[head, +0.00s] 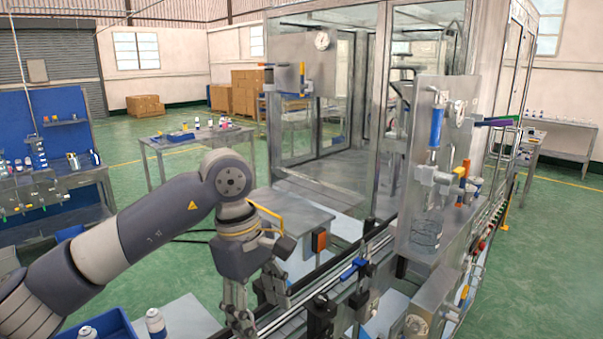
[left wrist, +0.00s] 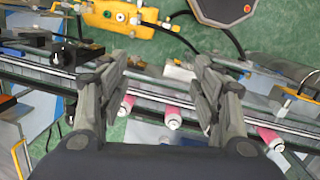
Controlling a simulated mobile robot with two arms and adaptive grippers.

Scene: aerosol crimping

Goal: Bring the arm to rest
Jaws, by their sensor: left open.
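My left arm comes in from the left of the head view and bends down at its wrist. My left gripper (head: 257,305) hangs over the rail (head: 300,306) at the front of the machine. In the left wrist view the two fingers of the gripper (left wrist: 157,75) stand wide apart with nothing held between them. Behind and below them lie the rails (left wrist: 150,88) and pink-and-white cans, one (left wrist: 173,112) between the fingers in the picture and another (left wrist: 268,135) to the right. My right gripper is in neither view.
A glass-walled machine (head: 335,110) fills the middle and right. A bench with cans (head: 190,137) stands behind. A yellow device (left wrist: 132,22) tops the wrist view.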

